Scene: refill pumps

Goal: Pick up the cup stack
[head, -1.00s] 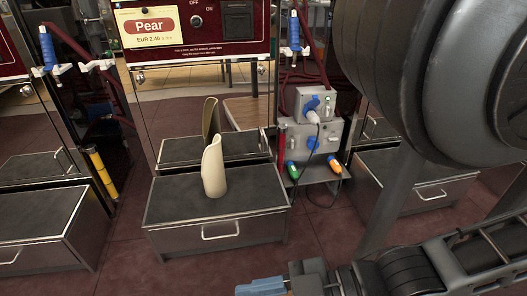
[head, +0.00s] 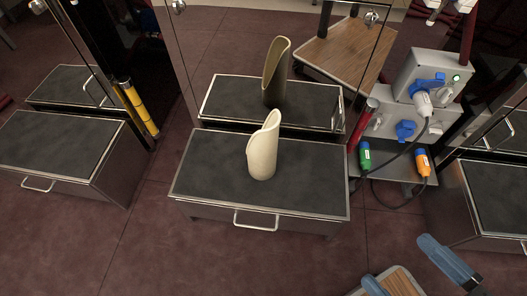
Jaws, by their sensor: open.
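A cream, tall, slant-topped cup shape (head: 262,153) stands upright on the dark top of a metal drawer box (head: 205,180); it is the only thing here that could be the cup stack, and single cups cannot be made out. A darker copy of it in the panel behind looks like its reflection. My gripper (head: 396,259), with blue fingers, is at the bottom right, cut off by the frame edge. Its fingers are apart and nothing shows between them in its grasp. It is well to the right of and nearer than the cup, not touching it.
A similar drawer box (head: 55,145) stands at left, another (head: 497,190) at right. A grey socket box (head: 428,80) with cables and green and orange plugs stands right of the cup. A wooden top (head: 400,282) shows by my gripper. Red floor is bare in front.

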